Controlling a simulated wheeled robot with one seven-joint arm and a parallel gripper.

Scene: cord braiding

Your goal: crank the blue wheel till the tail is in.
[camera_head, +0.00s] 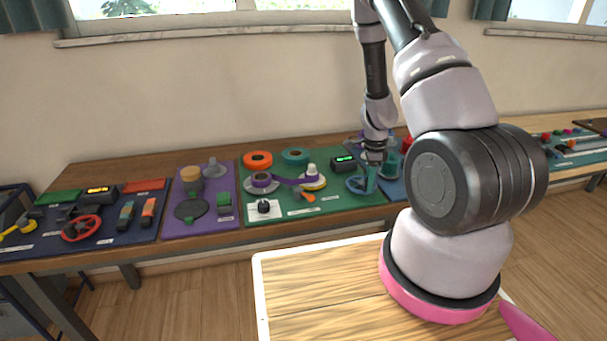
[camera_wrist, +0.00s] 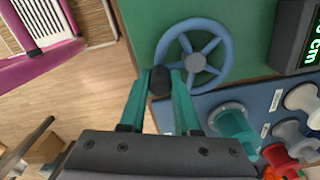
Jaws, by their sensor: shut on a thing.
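The blue wheel (camera_wrist: 222,40) is a spoked ring with a grey hub, lying on the green mat, and a dark knob (camera_wrist: 160,82) stands on its rim. My gripper (camera_wrist: 161,78) has teal fingers, which are shut on the knob from both sides. In the head view my gripper (camera_head: 371,174) is over the wheel (camera_head: 353,184) and partly covers it.
A black readout (camera_head: 344,163) with green digits stands just behind the wheel; it shows "cm" in the wrist view (camera_wrist: 300,38). A blue mat with several spools (camera_wrist: 236,122) adjoins on the right.

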